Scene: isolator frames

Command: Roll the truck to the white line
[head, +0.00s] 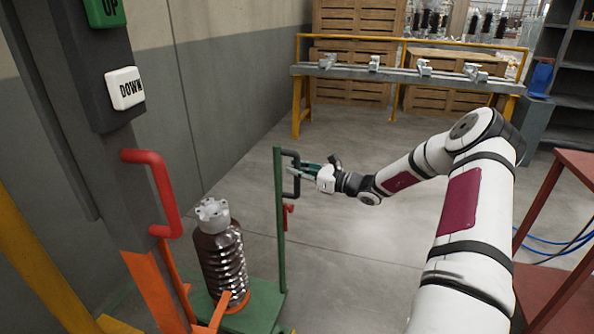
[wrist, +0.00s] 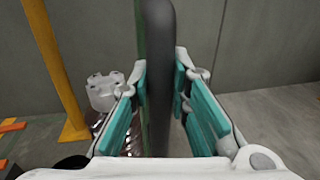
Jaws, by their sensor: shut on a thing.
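The truck is a low green platform (head: 262,314) with a green upright post (head: 279,225) and a dark handle (head: 297,187) on it. It carries a dark ribbed insulator (head: 222,262) with a pale metal cap (head: 211,214), standing upright. My gripper (head: 305,171) reaches in from the right and is shut on the dark handle. In the wrist view the handle (wrist: 160,40) runs upright between the teal finger pads of my gripper (wrist: 161,88). The insulator cap (wrist: 103,92) shows behind the left finger. I cannot make out a white line in either view.
A grey column (head: 85,170) with UP and DOWN buttons and a red handle (head: 165,195) stands left of the truck. A rail bench (head: 400,76) and wooden crates stand behind. A red table (head: 575,250) is at the right. The floor between is clear.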

